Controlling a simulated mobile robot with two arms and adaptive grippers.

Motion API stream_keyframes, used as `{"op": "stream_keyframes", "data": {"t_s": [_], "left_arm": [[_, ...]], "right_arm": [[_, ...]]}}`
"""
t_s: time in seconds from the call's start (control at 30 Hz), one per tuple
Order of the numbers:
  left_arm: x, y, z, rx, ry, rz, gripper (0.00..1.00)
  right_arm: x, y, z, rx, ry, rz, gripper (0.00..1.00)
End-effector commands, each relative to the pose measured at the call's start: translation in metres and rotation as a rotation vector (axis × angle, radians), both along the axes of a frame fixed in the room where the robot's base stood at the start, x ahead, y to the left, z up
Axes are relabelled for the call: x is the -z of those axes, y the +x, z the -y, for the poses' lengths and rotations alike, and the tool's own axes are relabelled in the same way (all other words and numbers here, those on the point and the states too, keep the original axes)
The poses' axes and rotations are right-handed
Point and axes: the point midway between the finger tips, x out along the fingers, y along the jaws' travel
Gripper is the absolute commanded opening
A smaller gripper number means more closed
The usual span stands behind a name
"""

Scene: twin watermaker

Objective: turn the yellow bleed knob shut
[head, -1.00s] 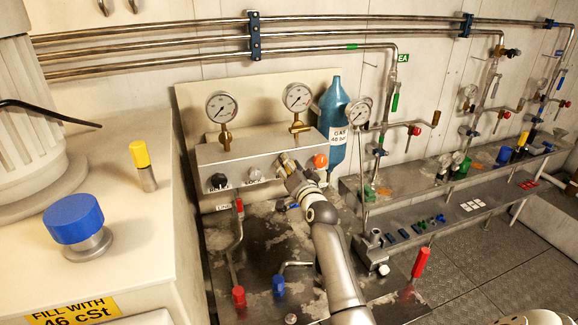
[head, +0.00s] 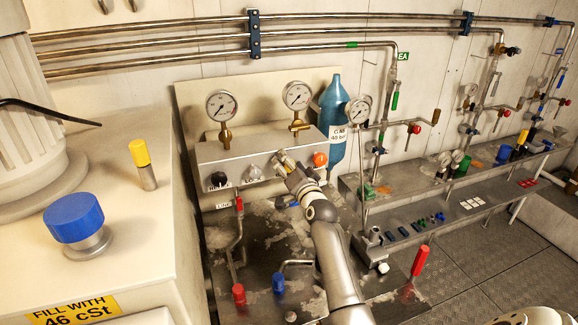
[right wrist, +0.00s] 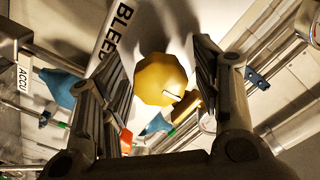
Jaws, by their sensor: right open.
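The yellow bleed knob (right wrist: 161,80) is a faceted knob in the middle of the right wrist view, by a white label reading BLEED (right wrist: 122,24). My right gripper (right wrist: 163,92) is open, with one finger on each side of the knob. Gaps show between the knob and both fingers, so they look apart from it. In the head view my right gripper (head: 284,163) is at the front of the grey valve box (head: 230,158), and it largely hides the knob there. My left gripper is not in view.
A black knob (head: 218,180), a grey knob (head: 253,172) and an orange knob (head: 320,159) share the box front. Two gauges (head: 221,105) (head: 298,96) stand above. A blue gas bottle (head: 335,105) stands right of the box. Red and blue handled pipes lie below.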

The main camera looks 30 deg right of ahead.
Motion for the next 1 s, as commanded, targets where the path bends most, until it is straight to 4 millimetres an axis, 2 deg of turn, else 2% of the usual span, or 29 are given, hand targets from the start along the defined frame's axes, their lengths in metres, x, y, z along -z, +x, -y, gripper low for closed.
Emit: {"op": "stream_keyframes", "data": {"t_s": [0.2, 0.37, 0.8, 1.0], "left_arm": [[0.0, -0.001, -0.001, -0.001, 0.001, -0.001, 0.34], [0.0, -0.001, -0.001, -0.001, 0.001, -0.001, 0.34], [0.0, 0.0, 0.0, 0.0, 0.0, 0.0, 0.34], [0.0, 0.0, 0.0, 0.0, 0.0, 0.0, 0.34]], "right_arm": [[0.0, -0.002, -0.001, 0.0, -0.001, 0.0, 0.58], [0.001, -0.015, -0.004, -0.001, -0.001, -0.001, 0.58], [0.001, -0.083, -0.02, 0.0, -0.001, -0.002, 0.58], [0.001, -0.107, -0.026, 0.0, -0.001, 0.0, 0.58]]}}
